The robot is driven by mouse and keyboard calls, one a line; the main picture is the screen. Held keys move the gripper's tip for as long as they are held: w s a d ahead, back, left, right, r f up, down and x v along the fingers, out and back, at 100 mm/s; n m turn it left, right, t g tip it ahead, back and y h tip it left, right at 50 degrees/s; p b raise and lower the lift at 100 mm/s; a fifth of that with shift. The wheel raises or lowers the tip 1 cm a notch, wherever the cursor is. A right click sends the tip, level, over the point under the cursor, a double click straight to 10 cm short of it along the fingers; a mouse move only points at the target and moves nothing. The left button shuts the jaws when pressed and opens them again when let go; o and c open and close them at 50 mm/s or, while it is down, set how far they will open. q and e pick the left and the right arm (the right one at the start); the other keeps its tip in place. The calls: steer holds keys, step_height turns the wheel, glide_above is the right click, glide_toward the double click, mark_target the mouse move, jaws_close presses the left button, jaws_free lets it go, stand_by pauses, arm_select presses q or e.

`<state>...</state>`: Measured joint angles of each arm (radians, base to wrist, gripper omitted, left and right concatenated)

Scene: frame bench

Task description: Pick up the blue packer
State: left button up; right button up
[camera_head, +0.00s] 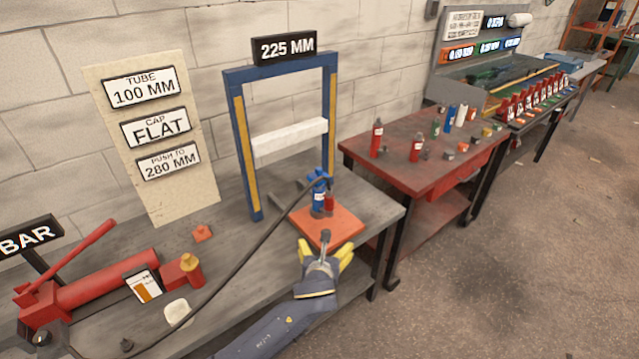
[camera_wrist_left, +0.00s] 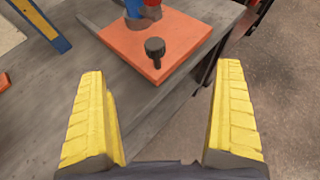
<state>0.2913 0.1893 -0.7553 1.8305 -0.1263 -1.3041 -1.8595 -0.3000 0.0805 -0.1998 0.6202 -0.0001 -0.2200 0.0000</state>
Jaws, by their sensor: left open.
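My left gripper (camera_head: 324,250) is open and empty at the near edge of the bench, just in front of an orange plate (camera_head: 342,226). In the left wrist view its yellow fingers (camera_wrist_left: 164,85) are wide apart, with the plate (camera_wrist_left: 115,42) beyond them. A dark knobbed peg (camera_wrist_left: 154,48) stands at the plate's near part, ahead of the fingers and not gripped. A blue cylinder (camera_head: 319,192) with a red fitting stands upright on the plate. A slim blue upright piece (camera_head: 450,117) stands on the red table. I cannot tell which blue thing is the packer. My right gripper is not in view.
A blue frame (camera_head: 243,150) with a white crossbar stands behind the plate. A black hose (camera_head: 255,245) runs across the bench from the red pump (camera_head: 105,280) side to the cylinder. The red table (camera_head: 390,160), right, holds several small upright pieces. Open floor lies at right.

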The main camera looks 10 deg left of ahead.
arm_select(q)
steer(key=n+y, duration=0.1)
glide_toward(319, 174)
steer(key=s+f+v, duration=0.1)
steer(key=v, duration=0.5)
steer(key=shift+w+r+x, duration=0.1)
steer(key=shift+r+x, duration=0.1)
steer(key=shift+x, duration=2.75)
steer(key=shift+w+r+x, duration=0.1)
steer(key=shift+r+x, duration=0.1)
steer(key=shift+x, duration=2.75)
steer(key=shift+w+r+x, duration=0.1)
steer(key=shift+r+x, duration=0.05)
steer(key=shift+x, duration=2.8)
steer(key=shift+c, duration=0.2)
steer(key=c, duration=1.7)
steer(key=shift+t, duration=0.3)
steer(key=shift+c, duration=0.3)
steer(key=shift+r, duration=0.1)
